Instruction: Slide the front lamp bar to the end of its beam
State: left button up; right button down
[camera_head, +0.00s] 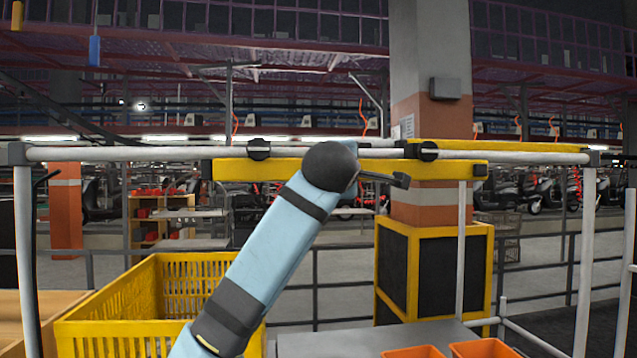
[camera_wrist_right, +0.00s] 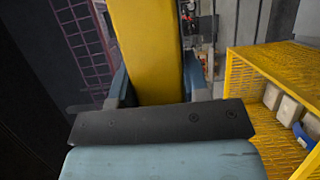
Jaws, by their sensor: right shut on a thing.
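The front lamp bar (camera_head: 232,170) is a long yellow bar in the head view, level below a white horizontal beam (camera_head: 200,154). Black clamps (camera_head: 259,150) sit on the beam above the bar's left part and right part. My blue arm crosses in front of the bar's middle and hides part of it. In the right wrist view the yellow bar (camera_wrist_right: 147,45) runs between the two fingers of my right gripper (camera_wrist_right: 158,88), which is shut on it. The fingertips are not clear in the head view. My left gripper is not in view.
A second yellow bar (camera_head: 520,158) shows behind at the right. White uprights (camera_head: 24,250) stand at both ends of the beam. A yellow crate (camera_head: 130,310) is at lower left, with orange bins (camera_head: 485,349) at lower right. A pillar (camera_head: 430,70) rises behind.

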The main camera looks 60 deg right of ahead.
jog(key=shift+s+d, duration=0.8)
jog(key=shift+s, duration=0.1)
jog(key=c, duration=0.6)
grip_release()
jog(key=shift+a+b, duration=0.1)
jog(key=shift+b, duration=0.2)
jog(key=v, duration=1.3)
jog(key=shift+a+b, duration=0.25)
jog(key=shift+b, duration=0.2)
jog(key=shift+s+r, duration=0.1)
